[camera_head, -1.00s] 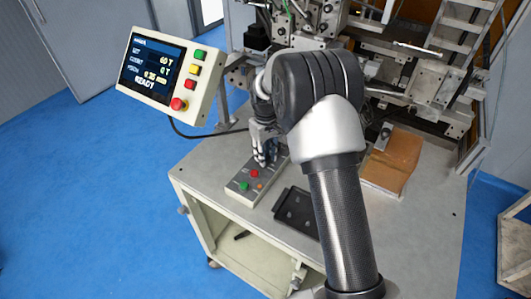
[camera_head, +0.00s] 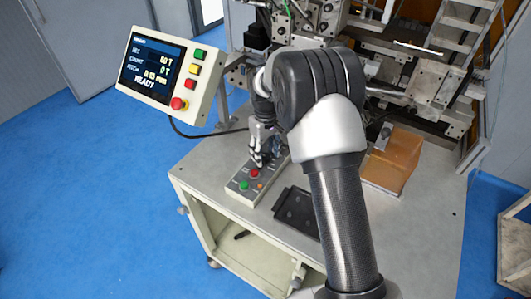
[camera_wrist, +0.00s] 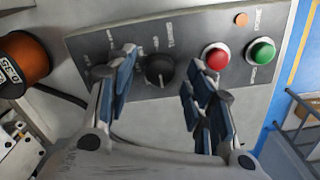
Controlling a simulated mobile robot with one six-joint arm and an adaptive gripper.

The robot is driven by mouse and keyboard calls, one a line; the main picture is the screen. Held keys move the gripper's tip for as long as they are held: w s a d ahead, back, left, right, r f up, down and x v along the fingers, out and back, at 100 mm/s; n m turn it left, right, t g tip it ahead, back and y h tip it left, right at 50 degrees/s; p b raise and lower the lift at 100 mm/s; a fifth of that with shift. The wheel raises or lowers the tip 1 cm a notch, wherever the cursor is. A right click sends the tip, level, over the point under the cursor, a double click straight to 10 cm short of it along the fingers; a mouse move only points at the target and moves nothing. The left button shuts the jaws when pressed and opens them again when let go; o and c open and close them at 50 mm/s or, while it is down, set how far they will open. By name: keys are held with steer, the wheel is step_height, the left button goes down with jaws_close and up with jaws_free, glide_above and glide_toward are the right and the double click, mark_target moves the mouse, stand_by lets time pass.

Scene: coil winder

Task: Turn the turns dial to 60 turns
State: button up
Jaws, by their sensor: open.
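The turns dial (camera_wrist: 159,70) is a round black knob on a grey control panel (camera_wrist: 190,36). In the wrist view it lies between and beyond my open fingers, apart from both. The printed marks around it are partly hidden by the left finger and too blurred to read fully. My gripper (camera_wrist: 163,95) is open and empty; in the head view my gripper (camera_head: 262,155) hangs over the far part of the control box (camera_head: 240,192), hiding the dial.
A red button (camera_wrist: 215,56) and a green button (camera_wrist: 262,50) sit right of the dial, with a small orange lamp (camera_wrist: 241,19). A copper-coloured spool (camera_wrist: 27,65) stands left of the panel. A black tray (camera_head: 296,212) lies beside the box, and the table's front is clear.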

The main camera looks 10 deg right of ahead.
mark_target(266, 156)
step_height(266, 156, up, 11)
steer(key=shift+r, duration=0.2)
stand_by(0.5)
